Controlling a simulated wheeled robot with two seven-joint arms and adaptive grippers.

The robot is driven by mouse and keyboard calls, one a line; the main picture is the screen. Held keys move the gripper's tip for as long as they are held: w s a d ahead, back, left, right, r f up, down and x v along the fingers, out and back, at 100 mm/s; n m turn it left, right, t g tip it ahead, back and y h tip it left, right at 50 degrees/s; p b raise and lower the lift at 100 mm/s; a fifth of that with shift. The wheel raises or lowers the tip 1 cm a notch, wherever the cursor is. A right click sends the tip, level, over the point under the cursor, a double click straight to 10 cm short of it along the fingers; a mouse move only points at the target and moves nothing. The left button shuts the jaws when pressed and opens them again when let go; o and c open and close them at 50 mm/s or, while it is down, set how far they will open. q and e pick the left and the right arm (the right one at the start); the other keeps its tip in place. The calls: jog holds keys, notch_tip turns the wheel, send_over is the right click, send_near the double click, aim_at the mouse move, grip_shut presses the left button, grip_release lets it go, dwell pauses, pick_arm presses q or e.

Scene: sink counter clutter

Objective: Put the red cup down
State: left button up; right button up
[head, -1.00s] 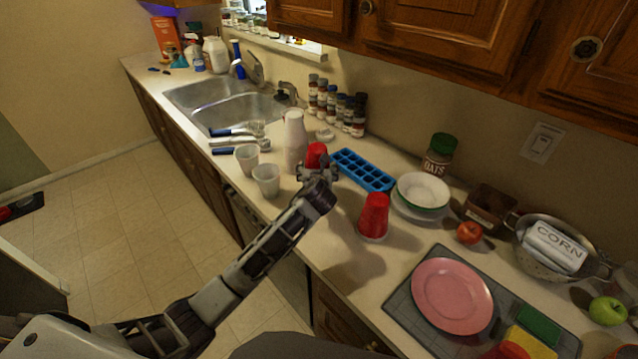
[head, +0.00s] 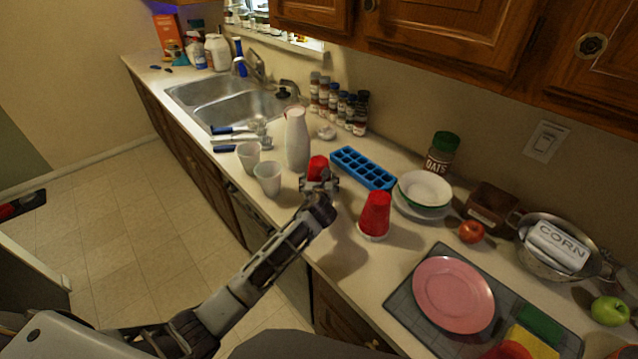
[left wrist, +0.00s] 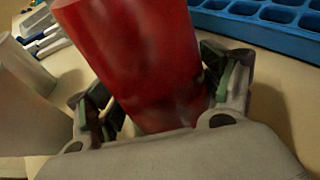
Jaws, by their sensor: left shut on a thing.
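My left gripper (head: 318,183) is shut on a red cup (head: 317,166), between the white bottle and the blue ice tray. In the left wrist view the red cup (left wrist: 140,60) fills the middle, with a finger on each side. I cannot tell whether its base touches the counter (head: 325,240). A second red cup (head: 375,211) stands apart to the right, upside down, with a white rim at its foot. My right gripper is not in view.
Two pale cups (head: 267,178) and a white bottle (head: 297,140) stand left of the gripper. A blue ice tray (head: 362,169) lies behind right, then stacked bowls (head: 424,188). A pink plate (head: 453,294) lies nearer right. Counter before the second red cup is bare.

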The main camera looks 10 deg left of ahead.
pick_arm(q)
jog(key=shift+f, duration=0.2)
jog(key=o, duration=0.9)
jog(key=shift+s, duration=0.1)
jog(key=shift+v, duration=5.9)
jog(key=shift+c, duration=0.8)
